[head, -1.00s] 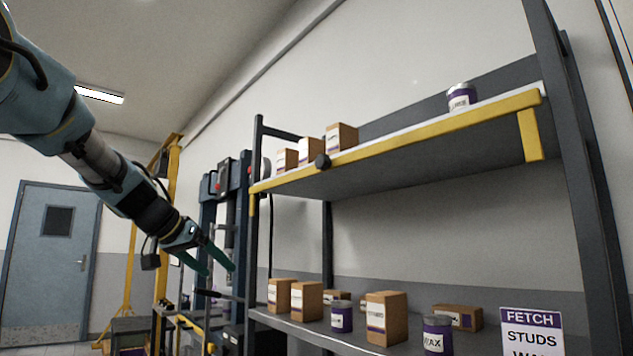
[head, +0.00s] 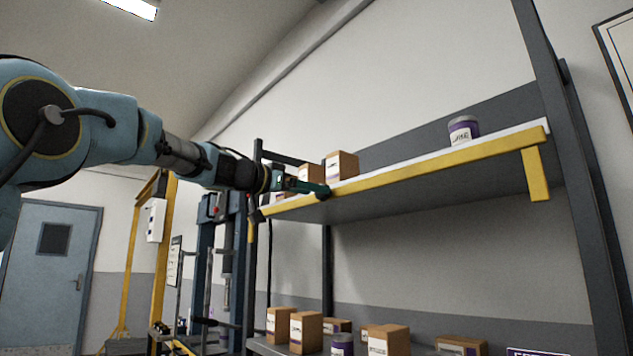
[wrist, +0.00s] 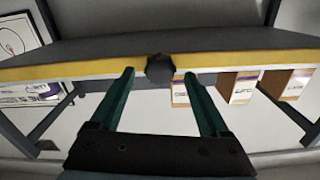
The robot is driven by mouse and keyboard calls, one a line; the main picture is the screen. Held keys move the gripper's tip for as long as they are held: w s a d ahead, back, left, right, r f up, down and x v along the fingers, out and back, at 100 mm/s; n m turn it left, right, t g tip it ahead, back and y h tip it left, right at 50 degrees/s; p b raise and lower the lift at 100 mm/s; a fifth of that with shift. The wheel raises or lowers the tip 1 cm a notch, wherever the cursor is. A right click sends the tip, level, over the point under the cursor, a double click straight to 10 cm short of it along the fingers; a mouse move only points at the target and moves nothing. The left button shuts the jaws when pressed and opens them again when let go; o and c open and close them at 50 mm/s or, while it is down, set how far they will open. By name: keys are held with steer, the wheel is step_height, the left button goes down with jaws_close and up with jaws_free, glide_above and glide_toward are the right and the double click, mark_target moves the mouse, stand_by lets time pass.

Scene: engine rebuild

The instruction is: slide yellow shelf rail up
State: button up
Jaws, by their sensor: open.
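The yellow shelf rail (head: 440,168) runs along the front edge of the upper shelf, with a short yellow end piece hanging down at the right. A black knob (head: 323,193) sits on the rail toward its left part. In the wrist view the yellow rail (wrist: 230,74) crosses the picture, and the knob (wrist: 160,68) lies between and just beyond my fingertips. My gripper (head: 318,187) is open, its green fingers beside the knob. In the wrist view my open gripper (wrist: 158,73) has one finger on each side of the knob; contact cannot be told.
The upper shelf holds cardboard boxes (head: 341,166) and a purple-labelled can (head: 463,130). The lower shelf carries several boxes (head: 388,340) and a can (head: 342,345). A dark upright post (head: 570,150) stands at the right. Open space lies in front of the rail.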

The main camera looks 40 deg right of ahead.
steer(key=shift+d+p, duration=0.4)
steer(key=shift+d, duration=0.8)
steer(key=shift+s, duration=0.1)
jaws_close()
stand_by(0.5)
